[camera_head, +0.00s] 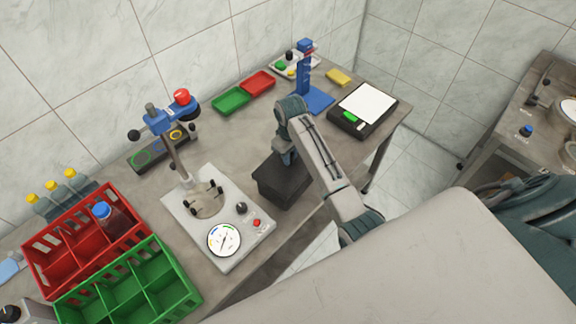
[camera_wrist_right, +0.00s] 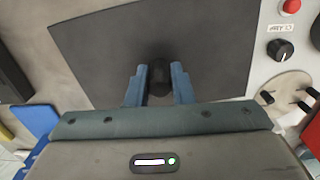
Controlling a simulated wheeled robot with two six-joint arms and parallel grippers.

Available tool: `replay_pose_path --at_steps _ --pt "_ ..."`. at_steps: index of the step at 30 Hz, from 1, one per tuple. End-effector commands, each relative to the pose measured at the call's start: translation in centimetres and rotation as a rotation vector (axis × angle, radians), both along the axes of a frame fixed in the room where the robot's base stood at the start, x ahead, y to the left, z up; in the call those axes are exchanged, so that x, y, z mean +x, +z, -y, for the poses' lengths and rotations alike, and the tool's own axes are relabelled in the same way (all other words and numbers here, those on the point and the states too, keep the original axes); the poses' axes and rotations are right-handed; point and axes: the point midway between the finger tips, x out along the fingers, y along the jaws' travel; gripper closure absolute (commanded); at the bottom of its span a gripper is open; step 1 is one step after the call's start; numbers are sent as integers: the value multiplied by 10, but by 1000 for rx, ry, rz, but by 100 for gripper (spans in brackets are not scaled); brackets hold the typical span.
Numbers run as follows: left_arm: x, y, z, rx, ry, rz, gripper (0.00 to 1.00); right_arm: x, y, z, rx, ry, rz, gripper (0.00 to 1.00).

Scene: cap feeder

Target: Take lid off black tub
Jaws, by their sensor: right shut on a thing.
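The black tub (camera_head: 283,194) stands on the grey bench near its front edge, in the middle of the head view. Its flat dark lid (camera_wrist_right: 100,45) fills the upper middle of the right wrist view, with a black knob (camera_wrist_right: 159,80) on it. My right gripper (camera_head: 285,158) is over the tub, and its blue fingers are shut on the lid's knob, one on each side. The arm hides part of the tub and lid. I cannot tell whether the lid rests on the tub or is slightly raised. My left gripper is not in view.
Left of the tub is a pale machine with a dial (camera_head: 224,239). A black scale (camera_head: 363,110) and blue stand (camera_head: 306,75) are behind to the right. Red (camera_head: 258,83) and green (camera_head: 230,101) trays lie at the back. Red and green crates fill the left front.

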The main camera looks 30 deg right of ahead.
Motion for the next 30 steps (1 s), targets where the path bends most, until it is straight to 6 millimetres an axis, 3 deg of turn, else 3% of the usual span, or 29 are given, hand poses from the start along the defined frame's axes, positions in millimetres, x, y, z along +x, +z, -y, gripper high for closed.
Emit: replay_pose_path --at_steps 30 --pt "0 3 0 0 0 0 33 0 51 0 -1 0 1 99"
